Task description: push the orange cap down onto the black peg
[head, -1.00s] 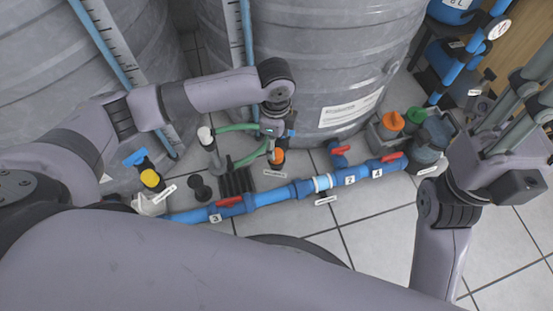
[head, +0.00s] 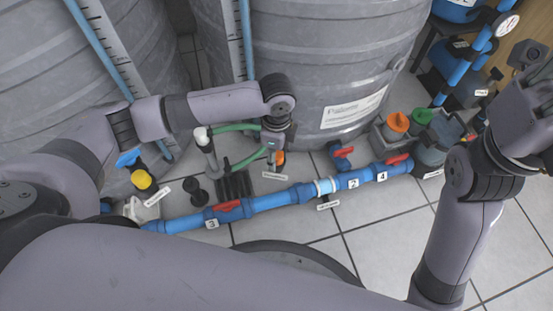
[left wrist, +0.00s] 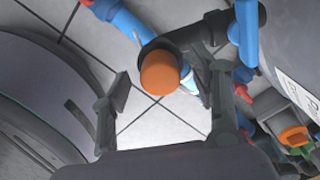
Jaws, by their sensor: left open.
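The orange cap (left wrist: 160,74) shows in the left wrist view in front of a black pipe fitting (left wrist: 182,40). It also shows in the head view (head: 280,158), partly covered by my left gripper (head: 275,150). In the left wrist view my left gripper (left wrist: 162,82) is open, with one finger on each side of the cap and visible gaps. I cannot tell how far the cap sits on the black peg; the peg is hidden. My right gripper (head: 525,125) shows only partly at the right edge.
A blue pipe (head: 270,201) with red valve handles (head: 228,206) runs across the floor in front. Grey tanks (head: 320,60) stand behind. Green hoses (head: 237,128) and a white-topped post (head: 203,139) are left of the left gripper. Orange (head: 397,122) and green (head: 422,116) caps stand at right.

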